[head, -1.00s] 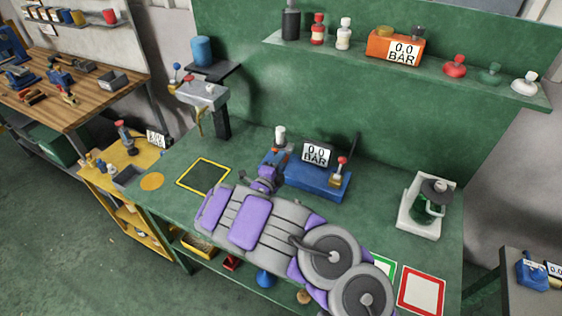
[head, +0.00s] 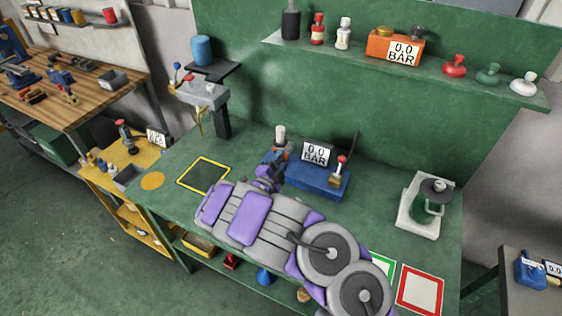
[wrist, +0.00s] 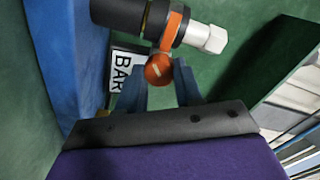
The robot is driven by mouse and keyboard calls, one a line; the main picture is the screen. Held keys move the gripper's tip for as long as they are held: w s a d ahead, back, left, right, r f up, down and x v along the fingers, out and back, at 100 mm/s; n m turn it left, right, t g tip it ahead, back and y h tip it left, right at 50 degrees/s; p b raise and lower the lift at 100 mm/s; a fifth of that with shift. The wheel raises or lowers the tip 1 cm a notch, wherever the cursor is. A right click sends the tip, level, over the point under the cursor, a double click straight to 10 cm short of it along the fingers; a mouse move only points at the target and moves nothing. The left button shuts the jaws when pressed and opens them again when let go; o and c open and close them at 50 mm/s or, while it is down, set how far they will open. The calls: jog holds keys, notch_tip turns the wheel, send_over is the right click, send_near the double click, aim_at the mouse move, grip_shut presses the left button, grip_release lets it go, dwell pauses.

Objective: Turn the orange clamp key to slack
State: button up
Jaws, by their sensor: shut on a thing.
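The orange clamp key (wrist: 159,69) is a round knob with a pale slanted mark, in the upper middle of the wrist view. It sits against an orange clamp band (wrist: 170,28) around a black cylinder (wrist: 125,14) with a silver hex end (wrist: 205,38). My gripper (wrist: 159,86) has its two blue fingers on either side of the key and is shut on it. In the head view my gripper (head: 271,166) reaches the left end of the blue gauge block (head: 318,180); my arm hides part of this spot, and the key is too small to make out.
A 0.0 BAR display (head: 316,153) and a red-topped lever (head: 341,168) stand on the blue block. A yellow-framed dark square (head: 204,174) lies left of my arm. A green pump on a white base (head: 417,222) stands at the right. A shelf (head: 420,72) runs above.

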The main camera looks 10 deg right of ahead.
jog(key=shift+a+f, duration=0.1)
jog(key=shift+f, duration=0.1)
jog(key=o, duration=0.9)
jog(key=shift+w+a+f, duration=0.1)
jog(key=shift+c, duration=0.2)
jog(key=shift+o, duration=0.9)
jog(key=shift+r, duration=0.2)
jog(key=p+v, duration=0.3)
jog(key=v, duration=1.4)
jog(key=shift+a, duration=0.2)
